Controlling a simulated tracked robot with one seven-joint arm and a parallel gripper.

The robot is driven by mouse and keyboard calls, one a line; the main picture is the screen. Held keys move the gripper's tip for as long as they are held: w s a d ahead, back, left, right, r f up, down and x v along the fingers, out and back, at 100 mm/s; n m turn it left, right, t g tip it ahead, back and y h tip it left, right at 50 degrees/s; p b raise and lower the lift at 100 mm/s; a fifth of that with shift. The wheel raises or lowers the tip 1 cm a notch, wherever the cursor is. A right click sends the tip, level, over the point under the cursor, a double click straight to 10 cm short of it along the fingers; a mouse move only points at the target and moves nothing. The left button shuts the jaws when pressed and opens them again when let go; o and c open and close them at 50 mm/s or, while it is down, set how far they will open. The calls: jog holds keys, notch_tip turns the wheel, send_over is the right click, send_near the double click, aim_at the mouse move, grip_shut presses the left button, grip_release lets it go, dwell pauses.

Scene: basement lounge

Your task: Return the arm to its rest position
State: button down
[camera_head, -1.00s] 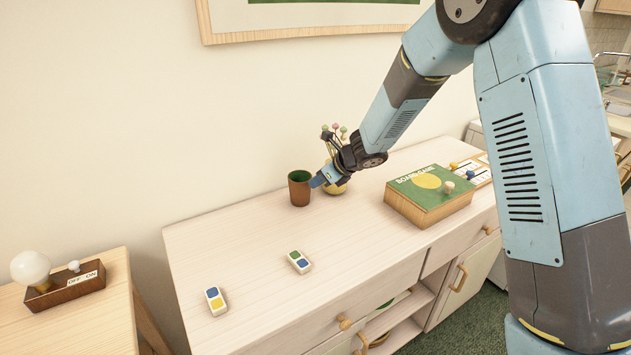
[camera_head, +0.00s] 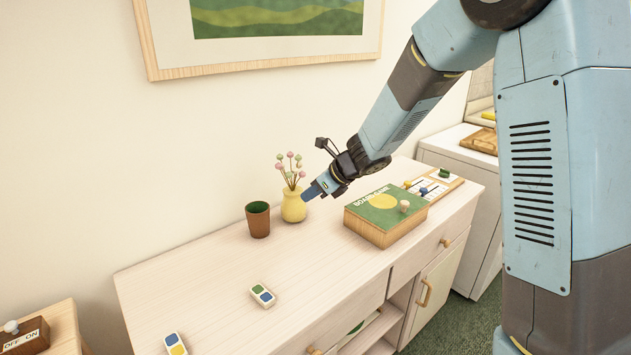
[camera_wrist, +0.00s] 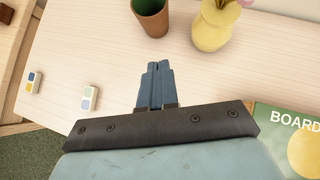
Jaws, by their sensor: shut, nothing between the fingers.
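My blue arm reaches in from the right side of the head view. My gripper (camera_head: 308,198) hangs above the pale wooden cabinet (camera_head: 200,278), its tip beside the yellow vase (camera_head: 293,206) in the picture. In the wrist view my gripper (camera_wrist: 155,84) shows its two blue fingers together, with nothing between them. It points toward the gap between the brown cup (camera_wrist: 152,16) and the vase (camera_wrist: 211,28).
A board game box (camera_head: 380,222) lies right of my gripper, with a slider board (camera_head: 432,187) behind it. Two domino-like tiles, one green and blue (camera_head: 262,295), one blue and yellow (camera_head: 175,344), lie at the front left. An OFF/ON switch box (camera_head: 24,337) sits far left.

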jog(key=d+r+m+t+h, duration=0.6)
jog(key=d+r+m+t, duration=0.2)
jog(key=d+r+m, duration=1)
jog(key=s+d+r+m+g+h, duration=0.1)
jog(key=s+d+m+h, duration=0.3)
jog(key=s+d+m, duration=0.65)
jog(key=s+d+f+m+g, duration=0.1)
jog(key=s+m+g, duration=0.1)
jog(key=s+m, duration=0.7)
jog(key=s+d+f+m+g+y, duration=0.1)
jog(key=s+d+m+g, duration=0.1)
jog(key=s+m, duration=0.8)
jog(key=shift+s+f+m+g, duration=0.15)
jog(key=shift+f+m+g, duration=0.15)
jog(key=shift+m, duration=0.65)
jog(key=shift+d, duration=0.1)
